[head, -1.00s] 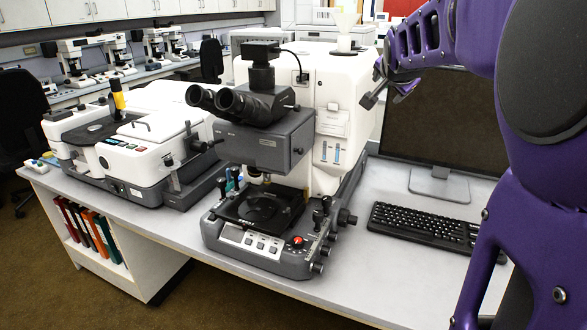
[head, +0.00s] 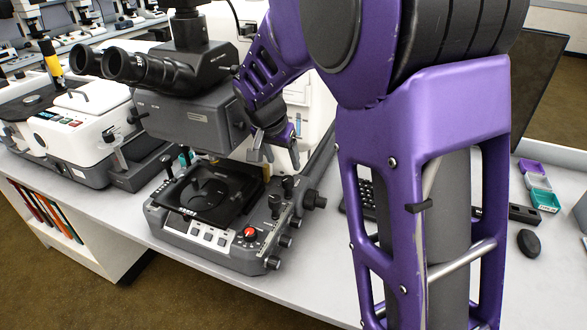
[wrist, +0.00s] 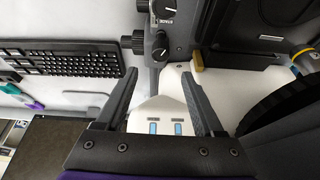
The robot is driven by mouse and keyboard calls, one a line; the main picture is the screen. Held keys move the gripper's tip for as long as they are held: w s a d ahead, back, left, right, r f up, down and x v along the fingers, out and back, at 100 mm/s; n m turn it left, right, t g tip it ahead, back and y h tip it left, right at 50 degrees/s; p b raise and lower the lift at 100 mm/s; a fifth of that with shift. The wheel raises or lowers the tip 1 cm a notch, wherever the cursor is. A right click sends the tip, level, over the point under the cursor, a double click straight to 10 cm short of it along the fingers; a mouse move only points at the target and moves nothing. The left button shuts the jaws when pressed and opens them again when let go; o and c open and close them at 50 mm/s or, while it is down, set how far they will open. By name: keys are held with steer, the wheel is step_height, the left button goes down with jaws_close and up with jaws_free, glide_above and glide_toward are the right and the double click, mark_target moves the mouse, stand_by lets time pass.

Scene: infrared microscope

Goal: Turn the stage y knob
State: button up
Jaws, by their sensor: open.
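The infrared microscope has a black stage (head: 190,210) on a grey base, with a red button (head: 250,233) at the front. Two upright black knobs (head: 287,184) stand to the right of the stage, and a thick side knob (head: 315,201) sticks out to the right. Smaller knobs (head: 285,242) line the base's right front. I cannot tell which is the stage y knob. My gripper (head: 276,158) is open and empty, above and behind the upright knobs. In the wrist view its fingers (wrist: 159,76) are apart, with upright knobs (wrist: 160,46) and the side knob (wrist: 133,42) beyond the tips.
The eyepiece head (head: 185,118) overhangs the stage, close left of my gripper. The white microscope body (wrist: 150,112) lies below the fingers in the wrist view. A keyboard (wrist: 60,57) lies beside the microscope. Small coloured trays (head: 538,185) and a mouse (head: 529,243) are farther right.

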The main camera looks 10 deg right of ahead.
mark_target(287, 179)
steer(key=shift+b+x, duration=0.3)
steer(key=shift+x, duration=3.65)
steer(key=shift+s+a+f, duration=0.1)
steer(key=shift+s+a, duration=0.05)
steer(key=shift+s, duration=0.05)
jaws_close()
